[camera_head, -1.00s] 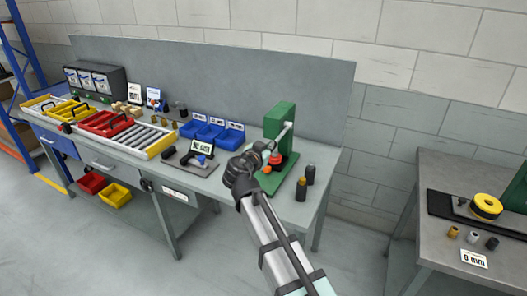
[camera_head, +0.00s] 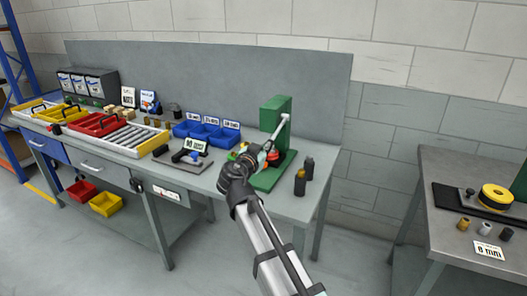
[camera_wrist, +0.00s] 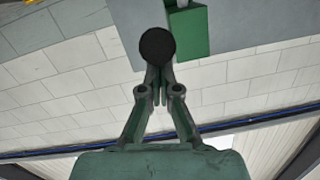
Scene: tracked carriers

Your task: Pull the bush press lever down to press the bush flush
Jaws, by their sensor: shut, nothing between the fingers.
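The green bush press (camera_head: 275,108) stands near the right end of the workbench. Its grey lever (camera_head: 279,131) slopes down to the left from the upper right of the column. My gripper (camera_head: 263,152) is at the lever's lower end, in front of the press. In the wrist view a black round knob (camera_wrist: 157,45) sits right at the tips of my gripper (camera_wrist: 157,78), whose fingers are closed together. I cannot tell whether they touch it. Part of the green press (camera_wrist: 188,32) shows behind the knob. The bush and the press's working spot are hidden by my arm.
A second bench (camera_head: 470,180) stands at right, across a floor gap.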

